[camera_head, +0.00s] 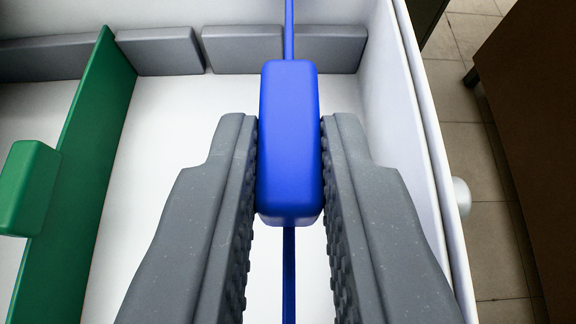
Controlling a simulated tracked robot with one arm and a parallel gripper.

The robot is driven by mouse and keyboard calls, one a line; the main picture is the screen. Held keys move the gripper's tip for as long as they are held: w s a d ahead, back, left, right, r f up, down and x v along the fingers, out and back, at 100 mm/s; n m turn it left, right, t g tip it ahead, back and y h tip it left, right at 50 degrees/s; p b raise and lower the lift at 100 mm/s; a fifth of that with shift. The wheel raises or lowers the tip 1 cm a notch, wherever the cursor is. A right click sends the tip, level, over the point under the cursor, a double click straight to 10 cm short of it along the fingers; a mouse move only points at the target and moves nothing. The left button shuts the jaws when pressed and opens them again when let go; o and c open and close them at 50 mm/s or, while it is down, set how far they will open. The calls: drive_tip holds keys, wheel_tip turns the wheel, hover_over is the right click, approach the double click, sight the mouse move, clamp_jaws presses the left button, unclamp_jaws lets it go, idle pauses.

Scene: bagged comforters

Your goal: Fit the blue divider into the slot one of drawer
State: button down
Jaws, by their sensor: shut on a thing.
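The blue divider (289,32) is seen edge-on as a thin upright panel with a thick block handle (288,140) on top. My gripper (289,160) is shut on this handle, one grey ribbed finger on each side. The panel runs away from me toward the far wall of the white drawer (405,120). Its far edge lines up with a gap between grey blocks (283,48) along that wall, or passes in front of them; I cannot tell if it sits in a slot. The handle and fingers hide much of the panel and its lower edge.
A green divider (85,170) with a green handle (28,188) stands in the drawer to the left. Grey blocks (160,51) line the far wall, with gaps between them. The drawer's right wall is close to my right finger. Tiled floor (470,110) and a brown cabinet (535,110) lie beyond it.

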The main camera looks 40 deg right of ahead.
sight(288, 233)
drive_tip(key=shift+f+b, duration=0.75)
drive_tip(key=shift+f, duration=1.7)
idle(1.3)
drive_tip(key=c, duration=0.7)
unclamp_jaws()
drive_tip(key=shift+o, duration=0.2)
drive_tip(key=shift+r, duration=0.1)
drive_tip(key=shift+s+a+r+p, duration=0.45)
drive_tip(key=shift+s+r+p, duration=0.2)
drive_tip(key=shift+p, duration=0.3)
drive_tip(key=shift+s+a+r+p, duration=0.45)
drive_tip(key=shift+r+p, duration=0.35)
drive_tip(key=shift+p, duration=0.2)
drive_tip(key=shift+s+a+r+p, duration=0.4)
drive_tip(key=shift+s+r+p, duration=0.3)
drive_tip(key=shift+p, duration=0.25)
drive_tip(key=p+v, duration=0.2)
drive_tip(key=v, duration=1.1)
drive_tip(key=shift+s+a, duration=0.25)
drive_tip(key=shift+s, duration=0.1)
